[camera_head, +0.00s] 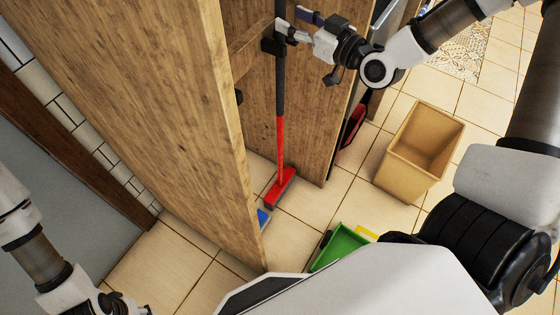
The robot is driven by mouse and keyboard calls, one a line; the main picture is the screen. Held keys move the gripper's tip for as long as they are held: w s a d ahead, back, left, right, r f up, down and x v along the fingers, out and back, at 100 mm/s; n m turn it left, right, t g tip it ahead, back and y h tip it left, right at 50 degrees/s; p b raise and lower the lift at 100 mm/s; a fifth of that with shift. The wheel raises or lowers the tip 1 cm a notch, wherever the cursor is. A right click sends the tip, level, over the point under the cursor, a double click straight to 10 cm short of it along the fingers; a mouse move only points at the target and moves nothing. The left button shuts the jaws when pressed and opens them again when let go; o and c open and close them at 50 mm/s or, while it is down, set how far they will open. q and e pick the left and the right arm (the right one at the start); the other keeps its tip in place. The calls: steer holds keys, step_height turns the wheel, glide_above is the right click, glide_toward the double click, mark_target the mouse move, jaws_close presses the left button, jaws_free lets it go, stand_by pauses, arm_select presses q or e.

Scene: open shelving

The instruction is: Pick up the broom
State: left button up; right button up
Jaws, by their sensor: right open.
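The broom (280,135) stands upright against the wooden shelving, with a dark upper handle, a red lower handle and a red head (280,187) at the floor. My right gripper (294,25) is open beside the upper handle, at its right. I cannot tell whether the fingers touch the handle or reach around it. My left gripper (122,306) shows only partly at the bottom left edge, far from the broom, and its fingers are mostly cut off.
A tall wooden panel (170,90) stands left of the broom, and another wooden panel (310,110) is behind it. A tan open bin (404,167) stands on the tiled floor at the right. A green container (340,246) and a blue item (263,217) are lower down.

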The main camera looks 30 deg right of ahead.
mark_target(280, 12)
steer(key=x, duration=0.4)
steer(key=shift+w+a, duration=0.15)
steer(key=shift+w, duration=0.05)
steer(key=shift+s, duration=0.1)
jaws_close()
steer(key=shift+r, duration=0.1)
